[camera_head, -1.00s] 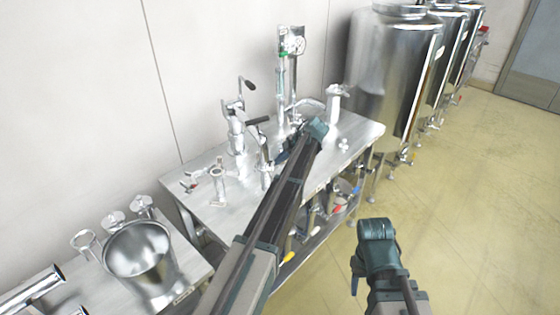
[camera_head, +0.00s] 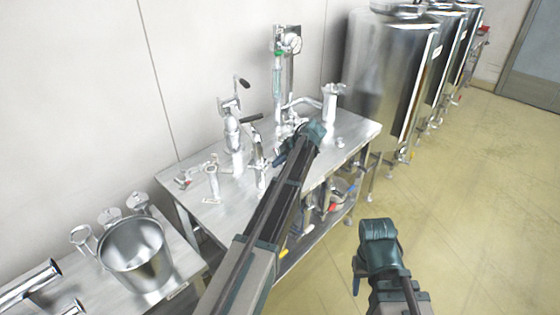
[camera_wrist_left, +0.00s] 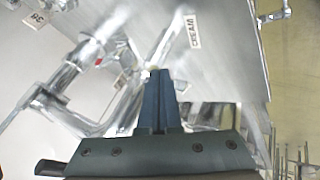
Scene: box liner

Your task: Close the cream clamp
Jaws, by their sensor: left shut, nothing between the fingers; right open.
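A tag reading CREAM (camera_wrist_left: 194,31) hangs near the top middle of the left wrist view, just beyond my left gripper (camera_wrist_left: 160,72). Thin bright metal parts lie around the fingertips; I cannot make out the cream clamp or tell whether it stands open or closed. In the left wrist view the fingers are together with nothing between them. In the head view my left gripper (camera_head: 281,160) reaches over the steel table (camera_head: 340,150), beside the steel fittings, which it partly hides. My right gripper (camera_head: 357,273) is open, low over the floor, away from the table.
A tap fitting with a black handle (camera_head: 252,119) stands left of my left gripper. A column with a gauge (camera_head: 292,43) stands behind. A steel bucket (camera_head: 136,255) sits on a lower bench at left. Large tanks (camera_head: 390,70) stand behind right. The floor at right is clear.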

